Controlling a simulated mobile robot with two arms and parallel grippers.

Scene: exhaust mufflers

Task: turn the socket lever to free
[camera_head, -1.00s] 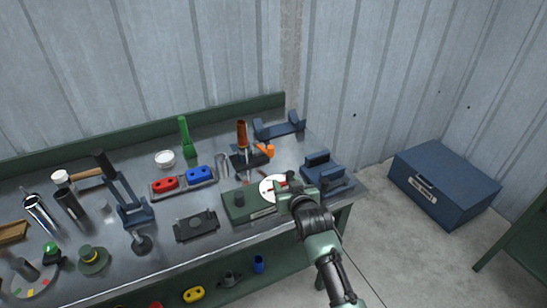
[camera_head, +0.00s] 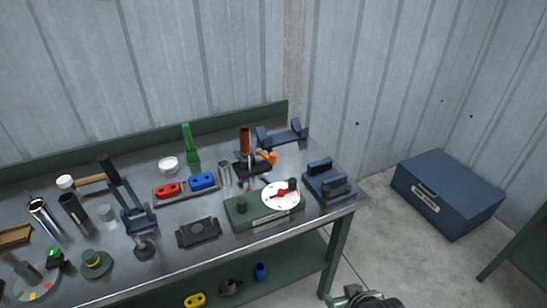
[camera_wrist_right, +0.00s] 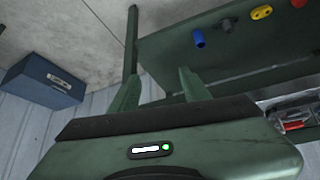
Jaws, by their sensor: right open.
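A black socket-like holder (camera_head: 243,168) stands toward the back right of the bench, with an upright orange-brown tube (camera_head: 245,140) at it. A small orange lever-like part (camera_head: 266,157) is at its right side; its exact setting is too small to tell. In front is a green box (camera_head: 240,215) with a white dial (camera_head: 275,202) and a red pointer (camera_head: 285,192) on it. My right gripper (camera_head: 352,294) is low at the bottom edge, in front of the bench and away from these parts. In the right wrist view its fingers (camera_wrist_right: 160,90) are apart and empty. My left gripper is out of view.
A blue clamp-like block (camera_head: 330,184) stands at the bench's right end. A red and blue tray (camera_head: 185,188) and a grey plate (camera_head: 198,232) lie left of the green box. The lower shelf (camera_head: 290,268) holds small parts. A blue case (camera_head: 446,194) stands on the floor.

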